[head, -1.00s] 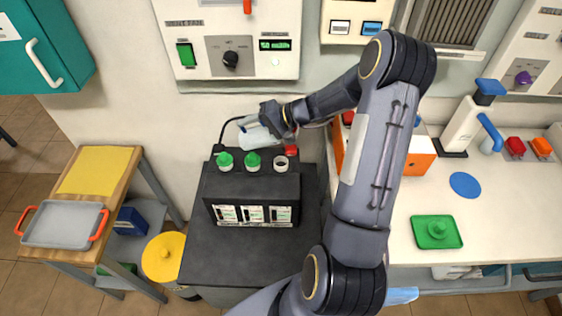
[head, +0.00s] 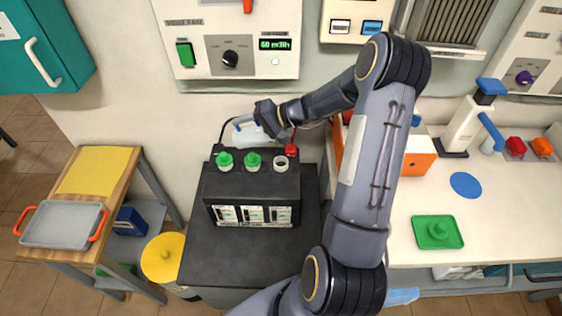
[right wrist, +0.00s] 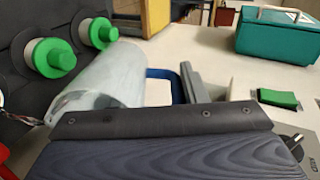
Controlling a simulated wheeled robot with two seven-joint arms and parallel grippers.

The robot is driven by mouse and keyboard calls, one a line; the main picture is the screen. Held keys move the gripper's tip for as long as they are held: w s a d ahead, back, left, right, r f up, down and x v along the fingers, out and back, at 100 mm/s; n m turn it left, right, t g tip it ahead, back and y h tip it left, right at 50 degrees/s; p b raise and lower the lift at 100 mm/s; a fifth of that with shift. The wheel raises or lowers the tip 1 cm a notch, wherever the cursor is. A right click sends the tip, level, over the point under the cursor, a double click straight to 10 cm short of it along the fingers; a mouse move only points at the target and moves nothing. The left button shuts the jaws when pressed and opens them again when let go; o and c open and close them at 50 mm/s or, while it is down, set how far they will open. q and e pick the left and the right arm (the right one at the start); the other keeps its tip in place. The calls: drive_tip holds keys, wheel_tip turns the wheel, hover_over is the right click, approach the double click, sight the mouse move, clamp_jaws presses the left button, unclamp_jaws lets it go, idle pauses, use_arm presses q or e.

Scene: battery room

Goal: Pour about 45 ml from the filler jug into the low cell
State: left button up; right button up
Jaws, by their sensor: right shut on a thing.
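The filler jug (head: 248,134), whitish with a blue handle, is held tilted above the back of the dark battery (head: 250,188). My right gripper (head: 266,117) is shut on it. The open cell (head: 281,164) at the battery's right has a white-rimmed dark opening; the jug is behind and left of it. The other two cells carry green caps (head: 238,160). In the right wrist view the jug (right wrist: 105,80) lies nearly sideways, near the green caps (right wrist: 52,57). I see no stream of liquid. The level windows (head: 252,214) are too small to read. My left gripper is out of view.
A red terminal cap (head: 291,150) sits behind the open cell. The wall panel (head: 228,40) rises behind the battery. A cart with a grey tray (head: 62,224) stands left, and a yellow-lidded bin (head: 163,258) beside it. The white bench (head: 500,210) is right.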

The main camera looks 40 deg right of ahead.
drive_tip(key=shift+f+t+y+b, duration=0.1)
drive_tip(key=shift+t+y+b, duration=0.2)
drive_tip(key=shift+b, duration=0.05)
idle(1.1)
drive_tip(key=shift+w+a+r+g+h+p, duration=0.2)
drive_tip(key=shift+a+r+g+p, duration=0.1)
drive_tip(key=shift+r+p, duration=0.3)
drive_tip(key=shift+w+a+r+g+h+p, duration=0.1)
drive_tip(key=shift+a+r+g+h+p, duration=0.2)
drive_tip(key=shift+p, duration=0.35)
drive_tip(key=shift+w+a+r+g+h+p, duration=0.1)
drive_tip(key=shift+w+g+h+p, duration=0.25)
drive_tip(key=shift+p, duration=0.6)
drive_tip(key=shift+s+f+g+h, duration=0.1)
drive_tip(key=shift+f+g+h, duration=0.2)
drive_tip(key=shift+f, duration=0.2)
drive_tip(key=shift+a+f, duration=0.1)
drive_tip(key=shift+f, duration=0.05)
drive_tip(key=shift+f+g+h+p, duration=0.5)
drive_tip(key=shift+f+g+h, duration=0.05)
drive_tip(key=shift+f+h, duration=0.1)
drive_tip(key=shift+w+a+g+h, duration=0.15)
drive_tip(key=shift+w+g+h, duration=0.05)
drive_tip(key=shift+g+h, duration=0.1)
